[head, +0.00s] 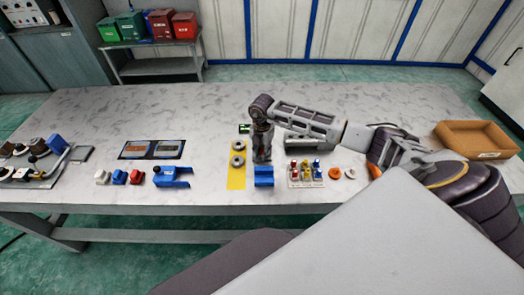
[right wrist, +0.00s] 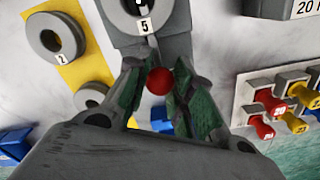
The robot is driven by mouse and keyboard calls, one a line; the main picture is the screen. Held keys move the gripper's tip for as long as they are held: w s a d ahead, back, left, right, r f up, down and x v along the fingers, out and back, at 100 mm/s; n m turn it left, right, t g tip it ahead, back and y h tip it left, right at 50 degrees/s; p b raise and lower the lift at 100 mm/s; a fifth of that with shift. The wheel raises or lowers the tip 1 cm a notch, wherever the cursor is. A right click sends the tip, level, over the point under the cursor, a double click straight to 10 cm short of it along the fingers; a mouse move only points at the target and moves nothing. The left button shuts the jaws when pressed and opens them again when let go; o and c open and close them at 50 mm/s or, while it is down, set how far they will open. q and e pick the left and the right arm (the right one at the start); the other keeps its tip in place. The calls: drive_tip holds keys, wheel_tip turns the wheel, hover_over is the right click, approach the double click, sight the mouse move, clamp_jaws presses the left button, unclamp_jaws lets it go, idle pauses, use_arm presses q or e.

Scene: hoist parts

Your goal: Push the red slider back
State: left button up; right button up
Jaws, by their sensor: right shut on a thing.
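The red slider's round knob (right wrist: 160,81) shows in the right wrist view, between the fingertips of my right gripper (right wrist: 159,78). The two fingers are closed in on it from both sides. The rest of the slider is hidden under the gripper. In the head view my right gripper (head: 262,157) points down at the middle of the table, just behind a blue block (head: 263,177), and hides the knob. My left gripper is in neither view.
Rings (head: 238,161) lie on a yellow strip (head: 236,182) left of the gripper. A panel of small coloured switches (head: 305,183) is close on the right. An open brown box (head: 476,139) stands at the table's right end. The back left of the table (head: 130,110) is clear.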

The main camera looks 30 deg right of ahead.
drive_tip(key=shift+w+d, duration=0.2)
drive_tip(key=shift+w, duration=0.1)
idle(1.1)
drive_tip(key=o, duration=0.8)
drive_tip(key=shift+c, duration=0.2)
drive_tip(key=shift+r, duration=0.1)
drive_tip(key=shift+r+p, duration=2.25)
drive_tip(key=shift+r, duration=1.15)
